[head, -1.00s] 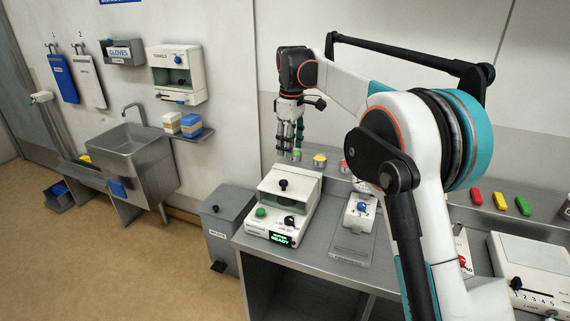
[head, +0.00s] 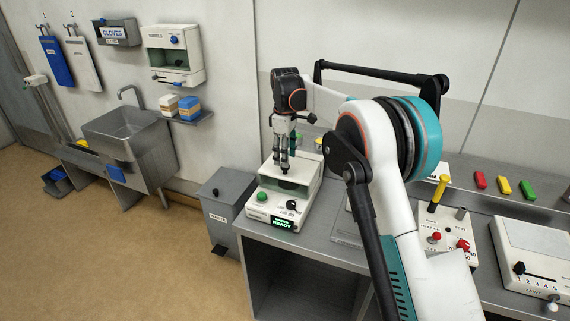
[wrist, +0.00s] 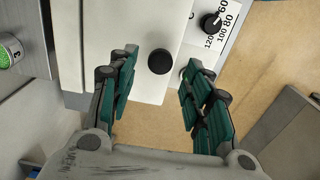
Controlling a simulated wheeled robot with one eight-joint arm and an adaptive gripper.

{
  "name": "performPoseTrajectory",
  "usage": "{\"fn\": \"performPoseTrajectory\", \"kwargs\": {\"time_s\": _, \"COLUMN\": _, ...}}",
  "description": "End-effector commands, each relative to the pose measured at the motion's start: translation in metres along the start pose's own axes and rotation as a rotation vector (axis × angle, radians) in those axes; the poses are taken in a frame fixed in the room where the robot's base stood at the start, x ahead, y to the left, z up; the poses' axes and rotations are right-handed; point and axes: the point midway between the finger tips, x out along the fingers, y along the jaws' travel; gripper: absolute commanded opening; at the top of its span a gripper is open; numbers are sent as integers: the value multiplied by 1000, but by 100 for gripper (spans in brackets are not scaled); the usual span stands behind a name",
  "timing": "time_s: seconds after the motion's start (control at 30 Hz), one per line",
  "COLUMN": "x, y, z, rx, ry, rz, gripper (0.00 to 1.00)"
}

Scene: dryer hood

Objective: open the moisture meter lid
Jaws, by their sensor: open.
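The moisture meter (head: 262,212) is a white box at the left end of the bench, with a lit READY display, a green button and a black dial. Its lid (head: 301,183) appears down over the top. The lid has a round black knob (wrist: 161,61). My gripper (head: 283,168) is above the lid, fingers pointing down and hiding part of it in the head view. In the wrist view the fingers are open and apart, with the knob in line with the gap between their tips. I cannot tell whether they touch the knob.
A grey waste bin (head: 222,209) stands left of the bench. Right of the meter is a panel with a yellow lever (head: 438,190) and red knobs, then a white box (head: 535,250) with a numbered slider. A sink (head: 125,135) is at the left wall.

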Motion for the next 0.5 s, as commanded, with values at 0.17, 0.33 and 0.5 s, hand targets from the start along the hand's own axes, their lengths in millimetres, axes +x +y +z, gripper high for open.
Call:
{"fn": "performPoseTrajectory", "kwargs": {"time_s": 0.17, "x": 23, "y": 0, "z": 0, "rx": 0, "ry": 0, "rz": 0, "gripper": 45}}
{"fn": "performPoseTrajectory", "kwargs": {"time_s": 0.33, "x": 30, "y": 0, "z": 0, "rx": 0, "ry": 0, "rz": 0, "gripper": 45}}
{"fn": "performPoseTrajectory", "kwargs": {"time_s": 0.5, "x": 30, "y": 0, "z": 0, "rx": 0, "ry": 0, "rz": 0, "gripper": 45}}
